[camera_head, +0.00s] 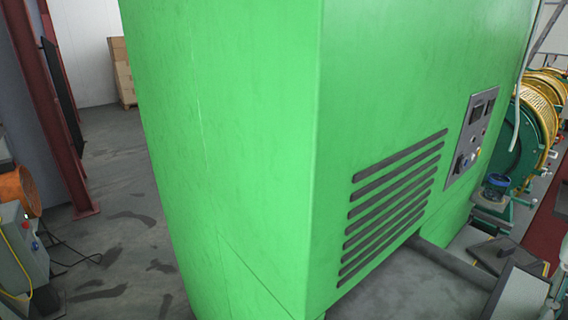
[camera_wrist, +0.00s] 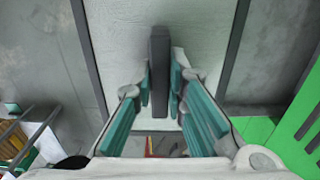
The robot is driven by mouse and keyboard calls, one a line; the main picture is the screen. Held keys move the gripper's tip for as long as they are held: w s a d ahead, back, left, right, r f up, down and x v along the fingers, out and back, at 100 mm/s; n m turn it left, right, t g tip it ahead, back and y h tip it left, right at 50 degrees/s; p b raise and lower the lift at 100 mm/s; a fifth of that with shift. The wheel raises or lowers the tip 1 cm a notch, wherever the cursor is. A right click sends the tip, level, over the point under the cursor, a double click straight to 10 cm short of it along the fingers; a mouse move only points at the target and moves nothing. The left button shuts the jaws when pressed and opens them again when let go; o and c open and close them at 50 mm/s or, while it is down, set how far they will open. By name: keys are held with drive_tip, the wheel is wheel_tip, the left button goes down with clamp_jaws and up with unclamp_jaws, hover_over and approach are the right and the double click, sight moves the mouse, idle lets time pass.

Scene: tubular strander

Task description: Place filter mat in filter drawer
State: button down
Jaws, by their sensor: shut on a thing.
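My gripper (camera_wrist: 161,84) shows in the wrist view, its teal fingers shut on a dark grey bar (camera_wrist: 159,48). Behind the bar lies a pale, textured panel that looks like the filter mat (camera_wrist: 205,35). I cannot tell how the bar joins the mat. Dark rails (camera_wrist: 238,45) run along both sides of the pale panel and look like the filter drawer's frame. I cannot tell whether the mat rests in the frame or is above it. In the head view, a dark rail (camera_head: 440,258) juts from below the cabinet's louvres, beside a grey surface.
A tall green cabinet (camera_head: 240,130) with louvres (camera_head: 390,205) and a control panel (camera_head: 470,135) fills the middle of the head view. Yellow and green machinery (camera_head: 530,130) stands at right. An orange device (camera_head: 18,190) is at far left. Floor is clear left of the cabinet.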

drive_tip(key=w+a, duration=0.9)
drive_tip(key=w, duration=0.4)
drive_tip(key=f, duration=0.7)
drive_tip(key=w+f+p, duration=0.1)
drive_tip(key=f, duration=0.3)
drive_tip(key=shift+a+f, duration=0.1)
drive_tip(key=shift+f, duration=0.15)
drive_tip(key=shift+f, duration=0.1)
drive_tip(key=c, duration=1.6)
unclamp_jaws()
drive_tip(key=shift+w, duration=0.1)
